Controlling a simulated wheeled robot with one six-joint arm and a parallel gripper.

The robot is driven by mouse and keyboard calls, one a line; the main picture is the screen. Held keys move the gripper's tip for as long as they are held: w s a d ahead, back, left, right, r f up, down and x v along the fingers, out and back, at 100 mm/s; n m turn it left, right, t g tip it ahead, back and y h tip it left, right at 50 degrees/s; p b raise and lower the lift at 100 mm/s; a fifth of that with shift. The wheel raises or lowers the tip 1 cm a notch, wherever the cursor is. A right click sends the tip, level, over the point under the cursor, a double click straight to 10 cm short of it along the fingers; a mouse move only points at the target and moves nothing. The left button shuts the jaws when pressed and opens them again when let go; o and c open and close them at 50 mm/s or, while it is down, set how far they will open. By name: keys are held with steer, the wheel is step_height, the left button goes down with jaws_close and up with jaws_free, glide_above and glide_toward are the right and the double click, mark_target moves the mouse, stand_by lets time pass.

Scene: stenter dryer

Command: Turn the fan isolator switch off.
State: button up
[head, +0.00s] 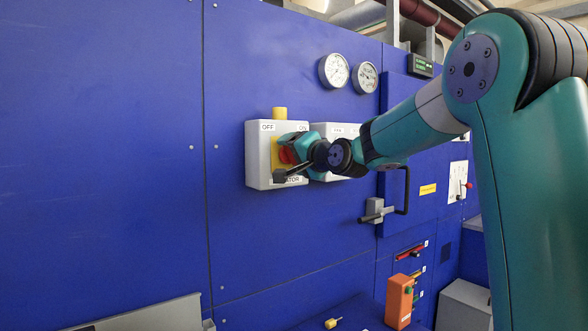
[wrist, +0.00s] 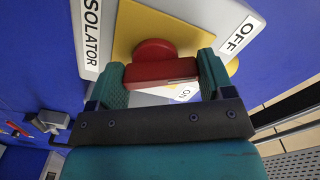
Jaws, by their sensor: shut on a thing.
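The fan isolator is a pale grey box (head: 259,165) on the blue wall, with a yellow plate and a red rotary handle (head: 285,156). OFF is printed at its upper left and ON at its upper right. In the wrist view the red handle (wrist: 160,72) lies between the two teal fingers of my gripper (wrist: 162,76), which is shut on it. The OFF label (wrist: 239,34) shows at upper right and the ON label (wrist: 185,93) lies below the handle, partly covered. My gripper (head: 290,153) hides part of the box in the head view; I cannot tell the handle's exact angle there.
A second pale box (head: 340,131) stands close right of the isolator, partly behind my arm. Two gauges (head: 334,70) are above. A door handle (head: 376,211) projects at lower right, and an orange box (head: 399,302) is below. The wall at left is clear.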

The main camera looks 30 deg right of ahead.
steer(key=shift+f+n+b, duration=0.2)
steer(key=shift+n+b, duration=0.9)
steer(key=shift+n, duration=0.1)
steer(key=shift+r, duration=0.1)
steer(key=o, duration=0.9)
steer(key=s+b, duration=0.1)
steer(key=s, duration=0.4)
steer(key=s+b, duration=0.2)
steer(key=s, duration=0.4)
steer(key=s+b, duration=0.1)
steer(key=s, duration=0.5)
steer(key=shift+s+d, duration=0.2)
steer(key=shift+d, duration=0.1)
